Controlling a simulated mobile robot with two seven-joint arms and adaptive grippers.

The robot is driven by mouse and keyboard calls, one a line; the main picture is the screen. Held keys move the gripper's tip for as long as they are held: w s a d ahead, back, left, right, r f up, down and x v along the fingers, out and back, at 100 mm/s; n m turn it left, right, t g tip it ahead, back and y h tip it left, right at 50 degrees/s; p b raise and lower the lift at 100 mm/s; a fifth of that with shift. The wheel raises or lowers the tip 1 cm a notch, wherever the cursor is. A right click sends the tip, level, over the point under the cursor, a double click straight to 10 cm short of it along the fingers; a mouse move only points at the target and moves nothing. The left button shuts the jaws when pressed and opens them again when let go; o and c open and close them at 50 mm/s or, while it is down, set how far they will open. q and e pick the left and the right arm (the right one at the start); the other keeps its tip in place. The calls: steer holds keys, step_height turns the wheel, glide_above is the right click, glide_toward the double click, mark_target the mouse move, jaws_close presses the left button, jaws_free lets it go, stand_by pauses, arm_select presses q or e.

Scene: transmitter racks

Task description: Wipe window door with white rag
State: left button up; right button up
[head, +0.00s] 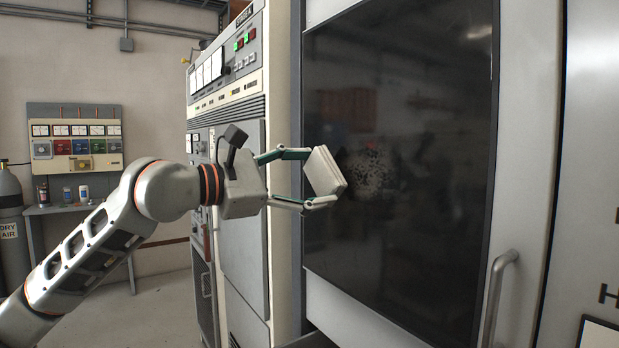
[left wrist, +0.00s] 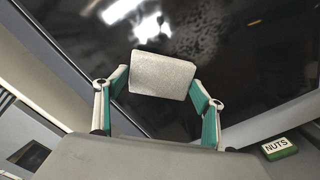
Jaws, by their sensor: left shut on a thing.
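The window door has a dark, glossy glass pane (head: 440,150) in a light grey frame, with a metal handle (head: 497,290) at the lower right. A speckled pale smudge (head: 370,172) shows on the glass, and pale smears (left wrist: 175,25) show in the left wrist view. My left gripper (head: 318,178) is shut on the folded white rag (head: 325,171), which also shows between the fingers in the left wrist view (left wrist: 162,75). The rag is just left of the smudge in the head view. I cannot tell whether it touches the glass. My right gripper is not in view.
A tall transmitter rack (head: 225,80) with lit buttons stands left of the door. A gas cylinder (head: 10,220) and a small table (head: 75,206) with bottles stand at the far left. A green box marked NUTS (left wrist: 279,148) shows in the left wrist view.

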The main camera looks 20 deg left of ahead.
mark_target(330, 178)
arm_select(q)
steer(key=shift+x, duration=0.8)
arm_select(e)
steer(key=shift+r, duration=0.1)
arm_select(q)
steer(key=shift+w+d, duration=0.25)
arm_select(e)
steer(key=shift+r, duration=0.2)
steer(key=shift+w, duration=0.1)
arm_select(q)
steer(key=shift+s+d+r+p, duration=0.1)
steer(key=shift+s+d+p, duration=0.5)
steer(key=shift+s+d, duration=0.65)
steer(key=shift+d, duration=0.2)
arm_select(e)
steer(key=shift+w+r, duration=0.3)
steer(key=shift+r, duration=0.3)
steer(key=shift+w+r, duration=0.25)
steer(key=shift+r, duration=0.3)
